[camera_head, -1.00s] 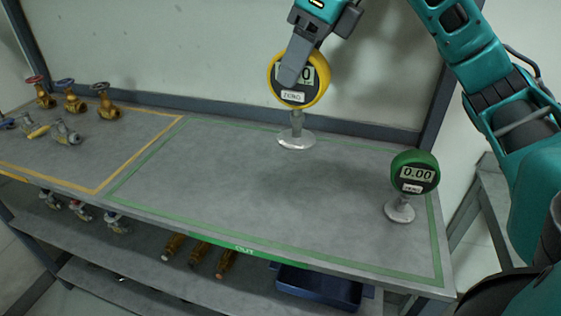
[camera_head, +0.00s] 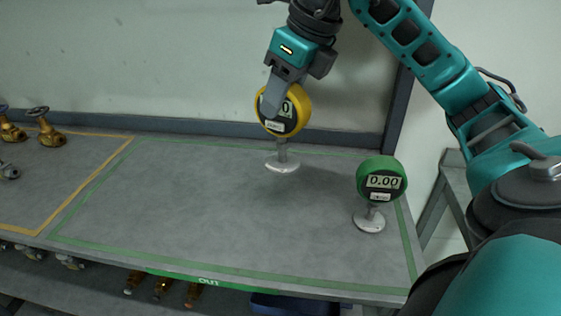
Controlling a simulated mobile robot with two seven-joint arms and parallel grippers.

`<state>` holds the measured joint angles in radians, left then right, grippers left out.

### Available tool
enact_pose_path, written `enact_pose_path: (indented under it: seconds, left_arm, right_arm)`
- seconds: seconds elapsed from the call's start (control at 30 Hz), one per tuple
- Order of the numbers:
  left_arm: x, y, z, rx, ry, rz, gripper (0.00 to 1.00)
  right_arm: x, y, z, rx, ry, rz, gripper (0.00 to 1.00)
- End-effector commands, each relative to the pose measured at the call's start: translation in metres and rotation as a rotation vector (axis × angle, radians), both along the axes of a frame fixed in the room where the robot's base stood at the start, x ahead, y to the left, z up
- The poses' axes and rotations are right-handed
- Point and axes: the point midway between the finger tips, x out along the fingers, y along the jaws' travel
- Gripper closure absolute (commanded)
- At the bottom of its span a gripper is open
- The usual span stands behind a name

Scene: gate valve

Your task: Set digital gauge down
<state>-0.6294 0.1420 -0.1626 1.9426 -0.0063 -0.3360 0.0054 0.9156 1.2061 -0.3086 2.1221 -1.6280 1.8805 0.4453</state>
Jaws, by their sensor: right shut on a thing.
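A yellow digital gauge (camera_head: 296,104) on a metal stem with a round flange is in my right gripper (camera_head: 271,100), towards the back of the bench. The gripper is shut on its round head, and its finger covers part of the display. The gauge hangs nearly upright over the green-outlined area; whether its flange touches the bench I cannot tell. A green digital gauge (camera_head: 382,182) reading 0.00 stands on the bench at the right, apart from the yellow one. My left gripper is not in view.
The grey bench (camera_head: 190,200) is clear inside the green outline left of the gauges. Brass valves (camera_head: 46,127) stand in the yellow-outlined area at the left. A lower shelf holds brass cylinders (camera_head: 162,286) and a blue bin (camera_head: 290,305). A wall stands behind.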

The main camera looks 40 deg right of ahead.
Motion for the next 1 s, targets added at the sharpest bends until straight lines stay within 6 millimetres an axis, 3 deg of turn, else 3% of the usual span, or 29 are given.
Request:
enact_pose_path:
  seconds: [0.03,0.3,0.57,0.8,1.0]
  left_arm:
    - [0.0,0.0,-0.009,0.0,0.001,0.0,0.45]
    - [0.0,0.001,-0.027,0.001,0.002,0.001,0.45]
    - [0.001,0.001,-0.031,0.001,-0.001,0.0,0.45]
    - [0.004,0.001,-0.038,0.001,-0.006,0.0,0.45]
    - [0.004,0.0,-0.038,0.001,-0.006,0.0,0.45]
  right_arm:
    - [-0.001,0.0,-0.018,-0.004,0.004,0.0,1.0]
    - [-0.001,0.0,-0.071,-0.001,0.001,0.002,1.0]
    - [0.0,0.0,-0.09,0.0,-0.001,0.002,1.0]
    - [0.0,0.0,-0.12,-0.001,0.0,0.001,1.0]
    - [0.0,0.0,-0.123,0.0,-0.004,0.002,1.0]
